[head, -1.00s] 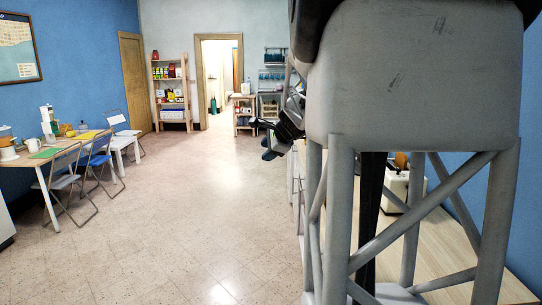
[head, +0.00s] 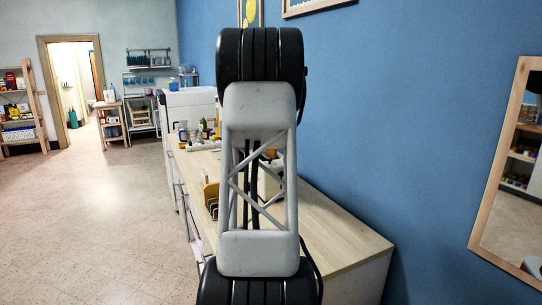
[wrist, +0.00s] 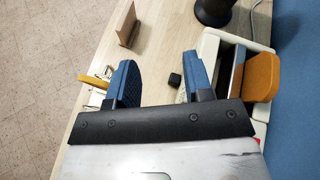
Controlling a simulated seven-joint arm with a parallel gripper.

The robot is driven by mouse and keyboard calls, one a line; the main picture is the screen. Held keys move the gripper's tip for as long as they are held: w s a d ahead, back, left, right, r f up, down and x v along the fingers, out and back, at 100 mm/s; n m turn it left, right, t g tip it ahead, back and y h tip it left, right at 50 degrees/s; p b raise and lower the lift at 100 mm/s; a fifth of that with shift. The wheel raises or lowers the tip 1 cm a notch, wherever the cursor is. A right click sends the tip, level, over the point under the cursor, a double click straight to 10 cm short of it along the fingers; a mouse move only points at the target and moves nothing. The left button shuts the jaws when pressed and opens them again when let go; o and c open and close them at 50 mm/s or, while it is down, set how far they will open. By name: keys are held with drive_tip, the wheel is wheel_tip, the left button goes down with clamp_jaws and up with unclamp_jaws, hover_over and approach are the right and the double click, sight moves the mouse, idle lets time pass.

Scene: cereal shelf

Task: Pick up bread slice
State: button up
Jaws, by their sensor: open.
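In the wrist view, an orange-brown bread slice (wrist: 262,77) stands up out of a white toaster (wrist: 208,48) at the right. My gripper (wrist: 159,68) is open, with its two blue fingers spread over the worktop and nothing between them. The bread slice and toaster lie to the right of the right finger, apart from it. In the head view my arm stands in front of the worktop and hides most of the toaster (head: 270,184). My gripper is hidden there.
The pale wooden worktop (head: 340,235) runs along the blue wall, clear at its near end. A small wooden rack (head: 211,198) stands at its left edge. Bottles (head: 184,131) stand farther back. In the wrist view, a black cylindrical object (wrist: 212,12) stands behind the toaster.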

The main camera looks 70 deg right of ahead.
drive_tip(key=s+d+f+m+h, duration=0.1)
drive_tip(key=s+d, duration=0.3)
drive_tip(key=s+d+f+m+h, duration=0.1)
drive_tip(key=s+d+m, duration=0.1)
drive_tip(key=s+d, duration=0.2)
drive_tip(key=s+d+f+m+h, duration=0.1)
drive_tip(key=s+d+m, duration=0.1)
drive_tip(key=s+d, duration=0.2)
drive_tip(key=shift+s+d+f+g, duration=0.2)
drive_tip(key=shift+d+f+g, duration=0.1)
drive_tip(key=shift+d+g, duration=0.1)
drive_tip(key=shift+x, duration=1.3)
drive_tip(key=shift+w+f, duration=0.1)
drive_tip(key=shift+f, duration=0.05)
drive_tip(key=shift+x, duration=2.45)
drive_tip(key=shift+a+f, duration=0.1)
clamp_jaws()
